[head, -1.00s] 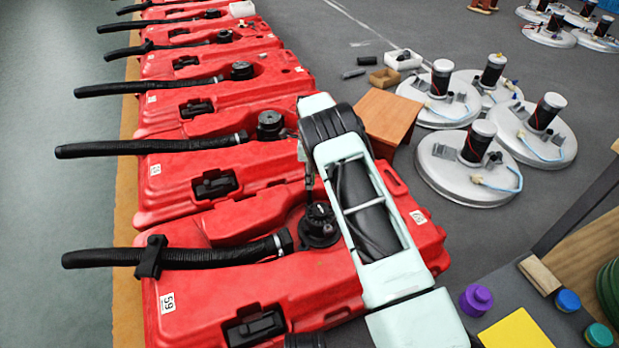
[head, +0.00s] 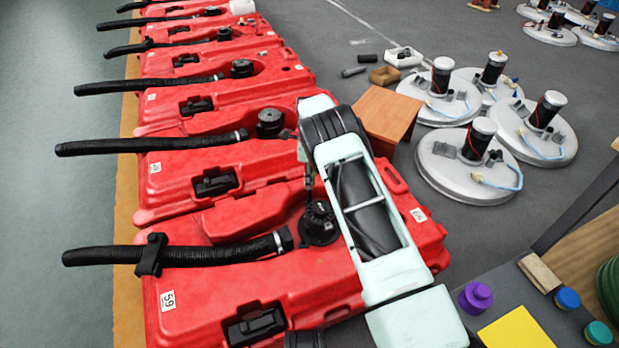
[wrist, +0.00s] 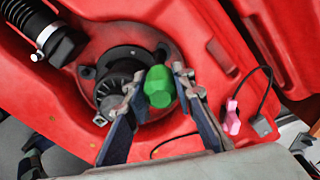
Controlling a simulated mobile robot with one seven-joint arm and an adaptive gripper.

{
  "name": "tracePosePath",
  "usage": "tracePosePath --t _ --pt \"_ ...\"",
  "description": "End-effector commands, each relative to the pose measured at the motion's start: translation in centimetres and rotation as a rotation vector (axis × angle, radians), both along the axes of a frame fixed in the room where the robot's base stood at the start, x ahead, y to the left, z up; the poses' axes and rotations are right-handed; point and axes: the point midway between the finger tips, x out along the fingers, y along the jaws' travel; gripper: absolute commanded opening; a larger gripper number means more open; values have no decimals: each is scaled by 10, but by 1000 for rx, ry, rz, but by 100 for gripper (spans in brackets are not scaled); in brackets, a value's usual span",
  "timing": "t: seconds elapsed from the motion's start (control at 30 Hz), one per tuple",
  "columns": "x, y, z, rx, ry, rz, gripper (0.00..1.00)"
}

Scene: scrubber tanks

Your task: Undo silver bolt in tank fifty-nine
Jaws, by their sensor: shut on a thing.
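Tank 59 (head: 345,282) is the nearest red tank in the head view, with a white "59" label (head: 168,301). Its black cap and fitting (head: 319,223) stand by my arm; it also shows in the wrist view (wrist: 118,90). My gripper (wrist: 160,88) has its two fingers shut on a green bolt-like piece (wrist: 159,86) beside the black fitting, over the red tank surface. I see no clearly silver bolt; the piece between my fingertips looks green.
A pink clip-like piece (wrist: 231,117) and a thin black cable lie right of my gripper. A ribbed black hose with a metal clamp (wrist: 47,33) is at upper left. More red tanks (head: 215,120) line up behind; white round units (head: 465,165) stand right.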

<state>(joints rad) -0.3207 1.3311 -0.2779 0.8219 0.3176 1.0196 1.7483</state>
Motion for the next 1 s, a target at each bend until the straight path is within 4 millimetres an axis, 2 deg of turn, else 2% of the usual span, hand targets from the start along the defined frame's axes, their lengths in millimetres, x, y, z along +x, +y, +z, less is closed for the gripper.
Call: tracePosePath --t 0.33,0.43,1.0 --pt "0 0 -2 0 -1 2 0" --pt "0 0 -1 1 -1 48 0" --pt "-1 -1 -1 1 -1 739 0"
